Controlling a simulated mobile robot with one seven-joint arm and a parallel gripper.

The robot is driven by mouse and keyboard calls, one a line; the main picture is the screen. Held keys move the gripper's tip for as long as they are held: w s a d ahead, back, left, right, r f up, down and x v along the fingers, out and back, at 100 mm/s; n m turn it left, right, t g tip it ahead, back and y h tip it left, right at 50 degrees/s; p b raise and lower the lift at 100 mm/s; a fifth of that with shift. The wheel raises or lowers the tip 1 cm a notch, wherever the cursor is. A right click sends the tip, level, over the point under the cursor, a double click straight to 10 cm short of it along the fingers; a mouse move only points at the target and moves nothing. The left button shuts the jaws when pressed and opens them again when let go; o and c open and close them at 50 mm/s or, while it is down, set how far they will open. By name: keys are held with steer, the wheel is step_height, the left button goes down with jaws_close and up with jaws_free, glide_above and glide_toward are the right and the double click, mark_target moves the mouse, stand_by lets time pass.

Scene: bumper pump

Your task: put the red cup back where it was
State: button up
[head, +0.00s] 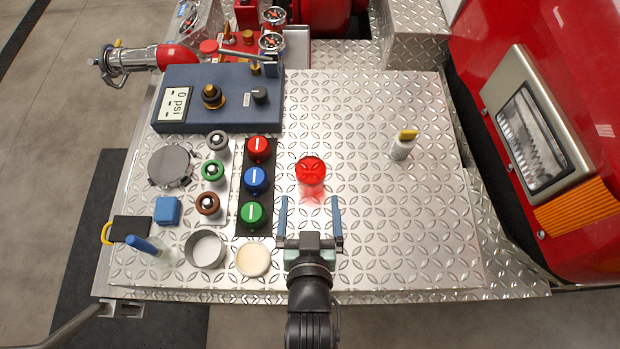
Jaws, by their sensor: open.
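The red cup (310,176) is a translucent red cup standing on the diamond-plate deck (370,235), right of the black strip of buttons. My gripper (310,205) is open and empty, its two blue fingers pointing up the picture toward the cup. The fingertips end a little short of the cup, one to its lower left and one to its lower right. I cannot tell the height of the fingers over the deck.
A black strip (239,190) with red, blue and green buttons lies left of the cup. A blue-grey gauge box (185,120) stands behind it. A grey cup (205,249) and a cream disc (253,260) are at the front left. A yellow-capped white bottle (402,146) stands right. The right deck is mostly clear.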

mark_target(311, 161)
steer(key=p+x, duration=0.1)
steer(key=x, duration=0.6)
steer(key=shift+w+f, duration=0.1)
steer(key=shift+w, duration=0.1)
steer(key=shift+p+x, duration=0.6)
steer(key=shift+x, duration=2.15)
steer(key=c, duration=1.4)
steer(key=shift+o, duration=0.2)
steer(key=shift+r, duration=0.3)
